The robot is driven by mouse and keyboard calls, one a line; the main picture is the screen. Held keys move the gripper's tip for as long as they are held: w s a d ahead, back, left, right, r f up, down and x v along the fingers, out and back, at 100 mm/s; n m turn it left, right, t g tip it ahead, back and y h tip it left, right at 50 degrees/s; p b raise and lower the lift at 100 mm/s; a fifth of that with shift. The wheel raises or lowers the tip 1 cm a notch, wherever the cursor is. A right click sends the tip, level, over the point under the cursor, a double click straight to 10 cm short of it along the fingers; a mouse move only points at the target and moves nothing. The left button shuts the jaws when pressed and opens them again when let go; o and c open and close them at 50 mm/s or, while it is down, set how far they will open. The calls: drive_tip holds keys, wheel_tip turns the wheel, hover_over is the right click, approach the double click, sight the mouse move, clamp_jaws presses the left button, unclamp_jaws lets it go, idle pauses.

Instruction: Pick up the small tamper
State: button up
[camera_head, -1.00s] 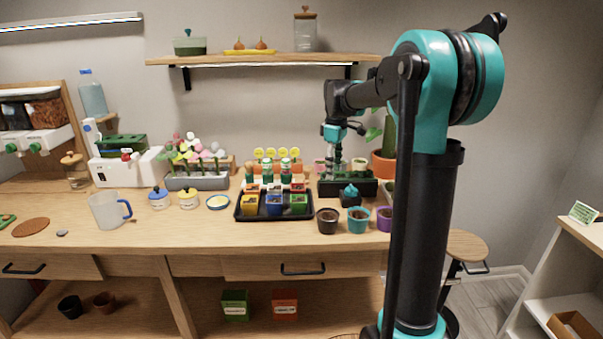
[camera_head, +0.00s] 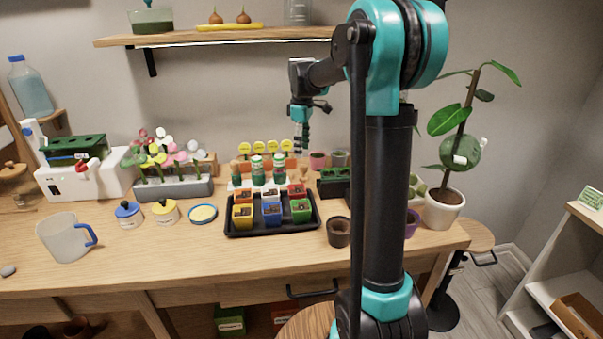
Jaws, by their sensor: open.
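My gripper (camera_head: 301,142) hangs from the arm with its dark fingers pointing down, open and empty. It is in front of the wall, above the back right of the workbench, just right of the seed bottles (camera_head: 257,170). My own arm hides part of the bench to the right of the dark planter (camera_head: 334,183).
The black tray (camera_head: 272,230) holds several coloured pots. A brown pot (camera_head: 339,232) stands right of it, and a white-potted plant (camera_head: 443,208) at the bench's right end. The wall shelf (camera_head: 220,36) is above. The front of the workbench (camera_head: 190,262) is clear.

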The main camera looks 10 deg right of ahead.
sight(304, 166)
drive_tip(key=f, duration=0.8)
drive_tip(key=shift+d+f, duration=0.25)
drive_tip(key=shift+f, duration=0.15)
drive_tip(key=c, duration=1.2)
